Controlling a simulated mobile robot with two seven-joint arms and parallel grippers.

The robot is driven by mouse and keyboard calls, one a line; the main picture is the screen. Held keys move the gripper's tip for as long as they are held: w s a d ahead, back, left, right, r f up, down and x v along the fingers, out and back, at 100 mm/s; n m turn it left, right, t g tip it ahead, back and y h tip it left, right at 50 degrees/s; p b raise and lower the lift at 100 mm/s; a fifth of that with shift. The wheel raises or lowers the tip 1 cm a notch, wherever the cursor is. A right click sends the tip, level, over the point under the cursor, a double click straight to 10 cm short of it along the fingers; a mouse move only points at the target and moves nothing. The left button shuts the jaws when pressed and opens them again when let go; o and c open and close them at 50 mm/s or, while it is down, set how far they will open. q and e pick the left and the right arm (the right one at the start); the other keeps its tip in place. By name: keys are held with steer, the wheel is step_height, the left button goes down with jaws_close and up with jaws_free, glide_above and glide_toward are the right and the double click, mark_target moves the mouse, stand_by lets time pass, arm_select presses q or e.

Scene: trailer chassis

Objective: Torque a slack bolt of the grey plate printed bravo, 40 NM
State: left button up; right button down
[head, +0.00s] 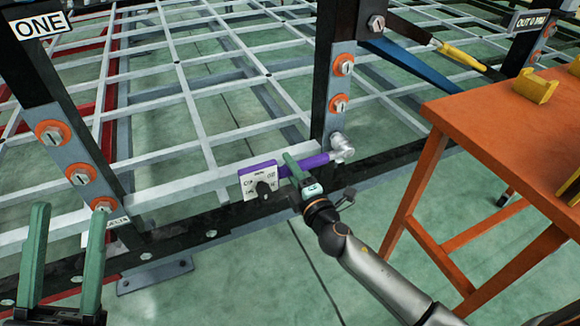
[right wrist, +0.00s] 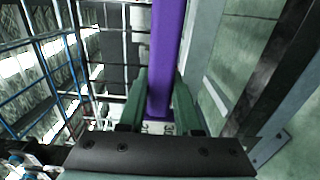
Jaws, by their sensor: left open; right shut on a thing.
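My right gripper (head: 300,172) is shut on the purple torque wrench (head: 313,163), which also shows in the right wrist view (right wrist: 165,55). The wrench lies nearly level, its silver socket head (head: 342,147) at the lowest bolt position of the grey plate (head: 340,85) on the middle post. I cannot tell whether the socket is seated. Two bolts with orange washers, upper (head: 344,64) and lower (head: 339,103), show above it. No print is readable on this plate. A white setting panel (head: 259,182) with a black knob sits at the wrench's left end. My left gripper (head: 69,212) is open and empty at lower left.
Another grey plate (head: 85,150) with several orange-washered bolts is on the left post marked ONE; its label is partly hidden. An orange table (head: 500,115) with yellow holders (head: 537,87) stands at right. A dark rail (head: 220,232) runs below the wrench.

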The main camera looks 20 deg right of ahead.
steer(key=shift+w+r, duration=0.15)
steer(key=shift+w, duration=0.6)
stand_by(0.8)
steer(key=c, duration=1.2)
jaws_free()
jaws_close()
